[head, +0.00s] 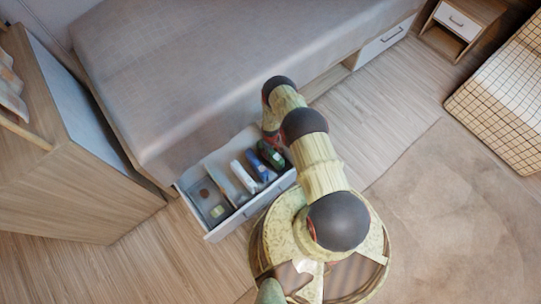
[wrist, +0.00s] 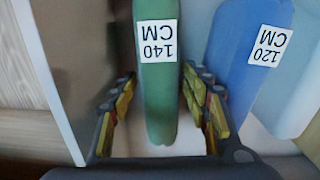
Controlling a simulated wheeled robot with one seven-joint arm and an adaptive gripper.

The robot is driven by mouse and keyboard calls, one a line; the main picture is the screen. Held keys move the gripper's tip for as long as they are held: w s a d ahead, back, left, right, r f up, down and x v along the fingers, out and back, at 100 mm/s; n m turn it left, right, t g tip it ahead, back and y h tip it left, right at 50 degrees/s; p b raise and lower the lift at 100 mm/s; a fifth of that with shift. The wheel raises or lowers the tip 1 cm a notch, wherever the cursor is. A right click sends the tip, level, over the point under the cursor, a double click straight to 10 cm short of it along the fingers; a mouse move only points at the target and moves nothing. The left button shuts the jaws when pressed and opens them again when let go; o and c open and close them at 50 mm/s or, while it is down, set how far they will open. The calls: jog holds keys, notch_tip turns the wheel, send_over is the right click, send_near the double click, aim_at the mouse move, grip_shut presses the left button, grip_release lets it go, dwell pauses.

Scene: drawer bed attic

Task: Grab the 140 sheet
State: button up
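The 140 sheet is a folded green bundle (wrist: 158,100) with a white label reading 140 CM, upside down in the wrist view. In the head view the green bundle (head: 271,155) is at the right end of the open drawer, partly under my arm. My gripper (wrist: 159,76) is open, with one finger on each side of the green bundle. The fingertips are close to its sides; I cannot tell whether they touch. A blue bundle (wrist: 247,60) labelled 120 CM lies just right of my right finger.
The open drawer (head: 252,207) under the bed (head: 190,75) also holds a white bundle (head: 243,177) and small items in its left compartment. The drawer wall (wrist: 62,60) is close left of my gripper. A wooden cabinet (head: 70,190) stands at left.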

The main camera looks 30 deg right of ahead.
grip_shut()
dwell(0.5)
